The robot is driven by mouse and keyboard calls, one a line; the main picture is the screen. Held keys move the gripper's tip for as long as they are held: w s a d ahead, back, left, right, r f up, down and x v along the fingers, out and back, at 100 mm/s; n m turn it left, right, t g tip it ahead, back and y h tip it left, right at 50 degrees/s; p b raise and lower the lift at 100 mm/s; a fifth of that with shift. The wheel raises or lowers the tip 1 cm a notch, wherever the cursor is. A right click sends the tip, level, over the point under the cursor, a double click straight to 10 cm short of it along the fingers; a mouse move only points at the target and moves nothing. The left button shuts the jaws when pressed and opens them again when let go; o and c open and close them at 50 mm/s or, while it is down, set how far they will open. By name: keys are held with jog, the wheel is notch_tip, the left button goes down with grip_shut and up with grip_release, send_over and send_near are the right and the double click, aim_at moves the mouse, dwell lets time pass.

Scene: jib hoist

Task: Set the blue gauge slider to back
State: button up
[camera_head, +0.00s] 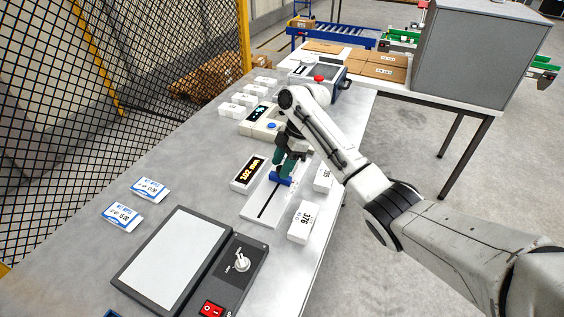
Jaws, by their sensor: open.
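The blue gauge slider (279,178) sits on a white gauge plate (254,208) with a dark slot running toward the near left. The slider is toward the far end of the visible slot. A display (249,173) beside the plate reads what looks like 102 mm. My gripper (284,168) points down at the slider, with its dark green fingers right at or around it. The fingers and arm hide the far part of the plate. I cannot tell whether the fingers touch the slider.
White boxes (305,222) stand right of the plate. A panel with a light screen (178,262), a knob (242,261) and a red switch (212,308) lies nearer. A device with a blue button (271,126) is behind. Mesh fencing (60,120) borders the left.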

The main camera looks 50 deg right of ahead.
jog(key=shift+c, duration=0.5)
grip_shut()
